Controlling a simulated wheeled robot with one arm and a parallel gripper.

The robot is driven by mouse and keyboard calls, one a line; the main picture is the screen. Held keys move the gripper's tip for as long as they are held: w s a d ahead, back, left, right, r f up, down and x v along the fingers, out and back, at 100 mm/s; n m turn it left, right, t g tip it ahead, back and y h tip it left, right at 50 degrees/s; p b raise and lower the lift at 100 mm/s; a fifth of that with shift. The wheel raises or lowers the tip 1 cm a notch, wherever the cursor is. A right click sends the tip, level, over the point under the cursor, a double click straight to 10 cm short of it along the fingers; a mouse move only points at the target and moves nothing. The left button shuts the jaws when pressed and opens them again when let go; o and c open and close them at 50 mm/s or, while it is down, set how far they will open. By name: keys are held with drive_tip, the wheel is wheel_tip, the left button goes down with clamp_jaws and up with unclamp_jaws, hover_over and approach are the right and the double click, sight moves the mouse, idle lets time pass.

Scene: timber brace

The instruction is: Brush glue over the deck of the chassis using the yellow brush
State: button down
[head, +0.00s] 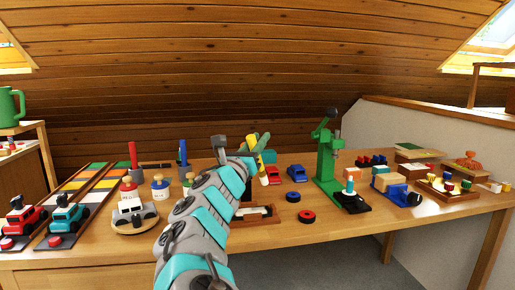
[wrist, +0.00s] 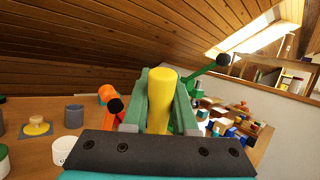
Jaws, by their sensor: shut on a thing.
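My gripper (head: 259,152) is over the middle of the workbench, its green fingers shut on the yellow brush (head: 253,142). The brush is nearly upright, with its pale lower end (head: 264,180) pointing down. In the wrist view the yellow handle (wrist: 160,100) stands between the fingers (wrist: 162,116). Below the brush, a shallow wooden tray (head: 277,217) lies on the bench, partly hidden by my arm. I cannot clearly pick out the chassis; my arm may be covering it. I cannot tell whether the brush touches anything.
A green press (head: 328,160) stands right of the gripper, with a blue toy car (head: 296,173) and a red wheel (head: 306,216) nearby. A toy car on a round board (head: 133,213) and glue-like jars (head: 160,187) are at left. Bare bench (head: 340,232) shows at the front right.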

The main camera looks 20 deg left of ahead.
drive_tip(key=shift+f+b, duration=0.9)
drive_tip(key=shift+f, duration=2.1)
drive_tip(key=shift+f+b, duration=0.55)
drive_tip(key=shift+f, duration=0.25)
